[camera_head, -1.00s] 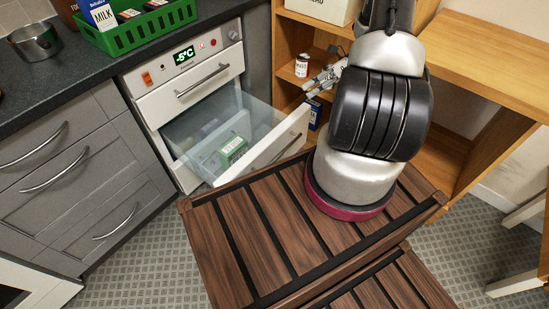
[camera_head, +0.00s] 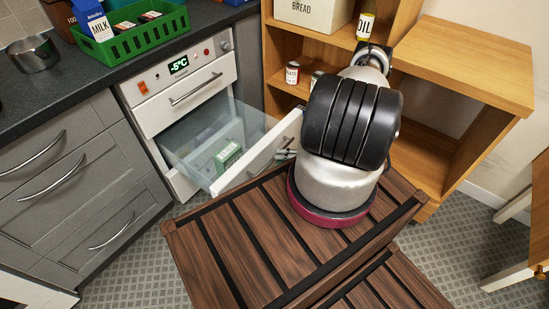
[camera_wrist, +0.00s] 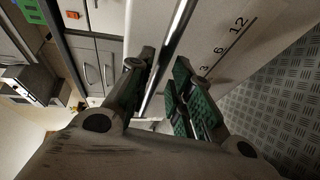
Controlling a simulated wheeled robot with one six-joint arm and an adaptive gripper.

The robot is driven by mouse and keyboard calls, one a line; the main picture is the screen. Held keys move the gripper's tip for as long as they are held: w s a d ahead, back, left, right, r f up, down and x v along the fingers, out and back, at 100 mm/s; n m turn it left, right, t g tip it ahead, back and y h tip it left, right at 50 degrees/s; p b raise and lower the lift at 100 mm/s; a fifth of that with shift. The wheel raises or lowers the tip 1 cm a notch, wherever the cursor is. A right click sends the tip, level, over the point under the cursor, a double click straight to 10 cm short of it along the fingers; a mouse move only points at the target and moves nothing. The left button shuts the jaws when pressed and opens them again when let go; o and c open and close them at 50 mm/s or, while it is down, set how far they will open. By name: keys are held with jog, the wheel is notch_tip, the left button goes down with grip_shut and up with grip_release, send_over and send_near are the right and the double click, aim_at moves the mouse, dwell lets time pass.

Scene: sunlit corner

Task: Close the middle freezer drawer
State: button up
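The middle freezer drawer (camera_head: 262,158) is pulled well out, with its white front angled toward the lower right. Its clear bin holds a green and white box (camera_head: 228,155) and pale items. My gripper (camera_head: 285,153) is at the outer side of the drawer front, partly hidden behind my arm. In the wrist view, the silver drawer handle (camera_wrist: 178,35) runs between the two fingers of my gripper (camera_wrist: 161,64). The fingers stand apart on either side of the bar, with no clear grip on it. The white drawer front (camera_wrist: 215,30) with printed numbers lies beyond.
A closed upper drawer (camera_head: 190,95) sits above the open one. Grey cabinets (camera_head: 65,175) are at left. A wooden shelf unit (camera_head: 440,95) with cans stands at right, close to my arm. A green crate (camera_head: 135,35) is on the counter.

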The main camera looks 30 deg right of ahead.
jog(key=shift+x, duration=1.55)
grip_shut()
jog(key=shift+w, duration=0.15)
